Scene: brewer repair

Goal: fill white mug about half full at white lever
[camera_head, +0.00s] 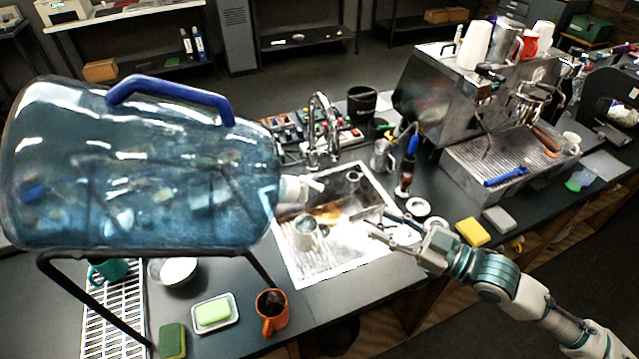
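A large blue water bottle (140,170) lies on its side on a dark metal stand, its neck toward the sink. A whitish tap with a lever-like part (300,187) sits at the neck end, above the sink's left edge. A pale mug-like vessel (307,234) stands in the sink below it and to the right; glare hides its fill level. Another white mug (571,141) stands at the espresso machine's right end. My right gripper (380,220) is over the sink's right edge, fingers apart and empty, right of the vessel. My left gripper is not in view.
The steel sink (345,262) has a tall faucet (322,130) behind it. An espresso machine (480,110) stands at the right. A yellow sponge (473,232) lies near my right arm. An orange mug (271,312) and a soap dish (213,313) are at the front left.

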